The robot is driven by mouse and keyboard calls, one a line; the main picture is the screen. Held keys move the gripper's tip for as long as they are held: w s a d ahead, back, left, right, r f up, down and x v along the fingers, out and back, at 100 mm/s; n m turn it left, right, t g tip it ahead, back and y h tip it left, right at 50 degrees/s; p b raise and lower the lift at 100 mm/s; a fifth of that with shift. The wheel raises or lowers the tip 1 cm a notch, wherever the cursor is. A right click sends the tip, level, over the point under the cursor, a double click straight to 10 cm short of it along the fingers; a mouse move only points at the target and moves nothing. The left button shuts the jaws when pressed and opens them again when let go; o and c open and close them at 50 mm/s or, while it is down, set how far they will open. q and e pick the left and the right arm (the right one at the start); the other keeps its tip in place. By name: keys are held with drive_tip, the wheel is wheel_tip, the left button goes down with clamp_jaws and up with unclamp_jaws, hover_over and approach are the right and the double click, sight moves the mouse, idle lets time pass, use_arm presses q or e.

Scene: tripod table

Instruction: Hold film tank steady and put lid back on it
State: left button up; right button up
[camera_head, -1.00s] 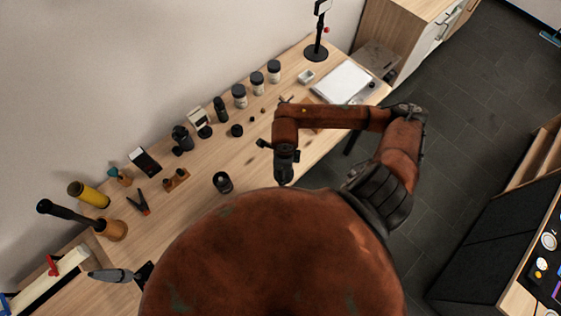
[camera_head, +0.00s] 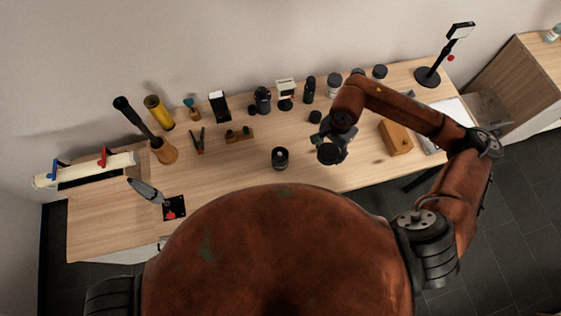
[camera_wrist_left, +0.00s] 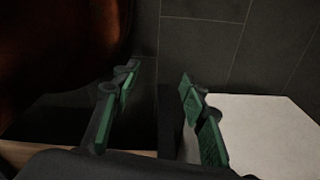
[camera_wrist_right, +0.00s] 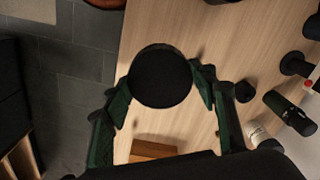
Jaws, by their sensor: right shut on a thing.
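The film tank (camera_head: 280,158) is a small black cylinder standing upright near the front middle of the table, its top open with something lighter inside. My right gripper (camera_head: 335,140) is to the right of the tank and apart from it. It is shut on a round black lid (camera_head: 328,153). In the right wrist view the lid (camera_wrist_right: 160,75) shows as a flat dark disc between the green-padded fingers. My left gripper (camera_wrist_left: 160,95) is open and empty, with dark floor beyond it in the left wrist view; it is not visible in the head view.
A wooden block (camera_head: 395,138) lies right of my right gripper. A small black cap (camera_head: 315,117) and several bottles stand behind. A small wooden rack (camera_head: 238,135) and clamp (camera_head: 197,142) stand left. The wood around the tank is clear.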

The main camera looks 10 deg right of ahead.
use_arm(q)
drive_tip(key=f+b, duration=0.2)
drive_tip(key=f, duration=0.1)
drive_tip(key=shift+s+b, duration=0.2)
drive_tip(key=shift+b, duration=0.1)
use_arm(e)
drive_tip(key=w+a+r+n, duration=0.2)
drive_tip(key=w+r+n, duration=0.2)
drive_tip(key=n, duration=0.7)
drive_tip(key=shift+a+r, duration=0.25)
use_arm(q)
drive_tip(key=shift+c, duration=0.7)
